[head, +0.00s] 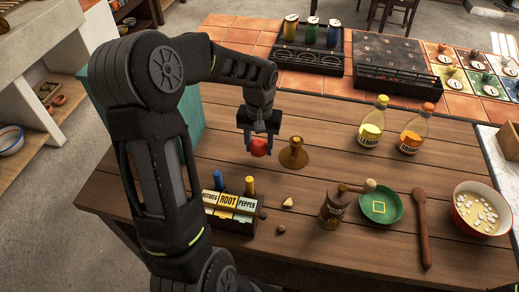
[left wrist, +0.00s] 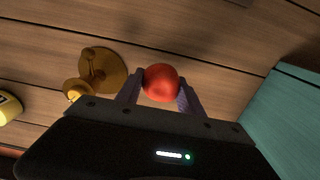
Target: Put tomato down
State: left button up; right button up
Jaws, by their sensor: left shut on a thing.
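The tomato (head: 260,147) is small, round and red. My left gripper (head: 259,143) is shut on it above the wooden table (head: 325,150). In the left wrist view the tomato (left wrist: 160,83) sits between the two fingertips of my left gripper (left wrist: 160,90), with bare planks beyond it. I cannot tell exactly how high it is above the wood.
A brass bell-shaped object (head: 293,154) stands just right of the tomato; it also shows in the left wrist view (left wrist: 108,70). A teal box (head: 190,115) stands left. Two bottles (head: 372,122) stand right, with clear planks between.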

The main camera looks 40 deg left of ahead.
pick_arm(q)
jog(key=shift+f, duration=1.2)
jog(key=shift+f, duration=0.1)
jog(key=o, duration=1.4)
notch_tip(320, 180, up, 12)
jog(key=shift+r, duration=0.15)
